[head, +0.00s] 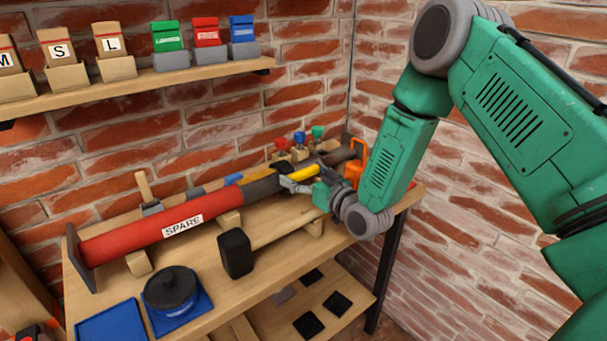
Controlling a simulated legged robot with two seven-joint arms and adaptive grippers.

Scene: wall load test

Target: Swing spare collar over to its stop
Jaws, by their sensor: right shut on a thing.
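The spare pipe (150,230) is red, carries a white SPARE label and lies across the bench on wooden supports. A dark grey collar (262,188) sits around its right part. A yellow lever (304,172) sticks out to the right beside the collar. My right gripper (291,183) is shut on the yellow lever, and its fingers hide part of it. The stop cannot be told apart clearly behind the gripper. My left gripper is not in view.
Red, blue and green knobbed pieces (299,146) and an orange object (352,170) are behind the gripper. A shelf (140,89) with labelled boxes hangs above.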

